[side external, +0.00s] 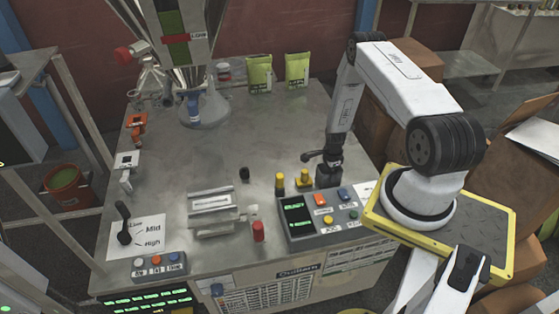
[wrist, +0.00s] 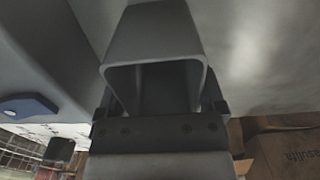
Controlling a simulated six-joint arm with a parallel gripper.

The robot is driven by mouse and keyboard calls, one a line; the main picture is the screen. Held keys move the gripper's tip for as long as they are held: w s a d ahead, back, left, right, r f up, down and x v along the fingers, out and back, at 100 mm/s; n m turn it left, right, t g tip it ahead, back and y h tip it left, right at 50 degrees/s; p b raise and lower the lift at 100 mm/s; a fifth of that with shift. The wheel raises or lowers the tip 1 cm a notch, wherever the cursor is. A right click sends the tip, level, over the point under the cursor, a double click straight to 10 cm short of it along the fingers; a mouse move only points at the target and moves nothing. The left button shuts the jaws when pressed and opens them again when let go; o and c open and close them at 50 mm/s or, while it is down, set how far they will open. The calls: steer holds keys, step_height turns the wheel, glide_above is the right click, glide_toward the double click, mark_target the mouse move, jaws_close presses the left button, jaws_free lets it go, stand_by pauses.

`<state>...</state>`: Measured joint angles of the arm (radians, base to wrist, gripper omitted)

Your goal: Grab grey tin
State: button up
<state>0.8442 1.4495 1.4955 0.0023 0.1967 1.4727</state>
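My gripper (side external: 322,158) hangs low over the right side of the metal table, just behind the control box. It is small and dark there, and its finger opening is not clear. In the wrist view the grey gripper parts (wrist: 155,75) fill the middle, and no tin shows between them. No grey tin can be made out for sure. A small stack of tins (side external: 224,70) stands at the back of the table, with reddish and pale grey parts too small to tell apart. A small dark cylinder (side external: 244,174) stands mid-table, apart from my gripper.
The control box (side external: 318,216) and yellow-topped pieces (side external: 279,184) are close to my gripper. A red cylinder (side external: 258,231) stands by a grey device (side external: 212,211). Two green bags (side external: 297,68) and the filler's funnel base (side external: 204,112) are at the back. The table's centre is mostly clear.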

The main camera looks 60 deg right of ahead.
steer(key=shift+c, duration=0.9)
steer(key=shift+r, duration=0.1)
steer(key=shift+r, duration=1.55)
steer(key=s+a+r, duration=0.8)
steer(key=s+r, duration=0.1)
steer(key=s, duration=0.2)
steer(key=shift+a+r, duration=0.35)
steer(key=shift+a, duration=0.05)
steer(key=shift+w, duration=0.2)
